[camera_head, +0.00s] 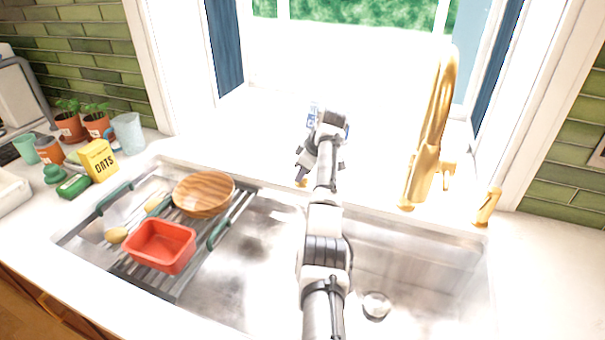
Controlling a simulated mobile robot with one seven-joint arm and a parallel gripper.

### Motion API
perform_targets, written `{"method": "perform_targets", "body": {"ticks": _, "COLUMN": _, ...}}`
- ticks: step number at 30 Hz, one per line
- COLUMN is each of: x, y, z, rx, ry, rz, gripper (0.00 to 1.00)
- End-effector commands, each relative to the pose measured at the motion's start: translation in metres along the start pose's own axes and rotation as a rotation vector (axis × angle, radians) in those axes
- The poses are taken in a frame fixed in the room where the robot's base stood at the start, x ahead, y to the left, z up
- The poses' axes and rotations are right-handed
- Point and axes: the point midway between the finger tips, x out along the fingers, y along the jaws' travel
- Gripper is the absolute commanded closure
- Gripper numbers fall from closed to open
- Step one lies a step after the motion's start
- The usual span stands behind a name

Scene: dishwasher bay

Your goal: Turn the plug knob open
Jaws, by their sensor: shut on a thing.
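The plug knob (302,183) is a small gold piece on the back ledge of the sink, mostly hidden by my gripper. My gripper (301,176) points down at it, left of my forearm, and its jaws are shut on the knob. The fingertips are small and partly hidden, so the knob's turn angle cannot be made out.
A gold faucet (424,175) and a gold handle piece (487,206) stand right of my arm. A rack (148,277) at the left holds a red tub (161,245) and a wooden bowl (204,193). An oats box (98,159) stands on the left counter.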

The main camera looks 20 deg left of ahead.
Motion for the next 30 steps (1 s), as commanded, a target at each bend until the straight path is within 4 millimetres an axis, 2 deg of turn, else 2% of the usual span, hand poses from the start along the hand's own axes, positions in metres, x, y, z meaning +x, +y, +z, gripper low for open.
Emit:
{"method": "perform_targets", "body": {"ticks": 9, "x": -0.001, "y": 0.0005, "z": -0.001, "rx": -0.084, "ry": 0.001, "rz": -0.032, "gripper": 1.0}}
{"method": "perform_targets", "body": {"ticks": 23, "x": -0.0009, "y": 0.0003, "z": -0.0013, "rx": -0.095, "ry": 0.002, "rz": -0.036, "gripper": 1.0}}
{"method": "perform_targets", "body": {"ticks": 24, "x": -0.0009, "y": 0.0003, "z": -0.0013, "rx": -0.094, "ry": 0.002, "rz": -0.036, "gripper": 0.84}}
{"method": "perform_targets", "body": {"ticks": 28, "x": -0.0007, "y": 0.0003, "z": -0.001, "rx": -0.093, "ry": 0.001, "rz": -0.036, "gripper": 0.67}}
{"method": "perform_targets", "body": {"ticks": 30, "x": -0.0006, "y": 0.0003, "z": -0.0009, "rx": -0.093, "ry": 0.001, "rz": -0.037, "gripper": 0.66}}
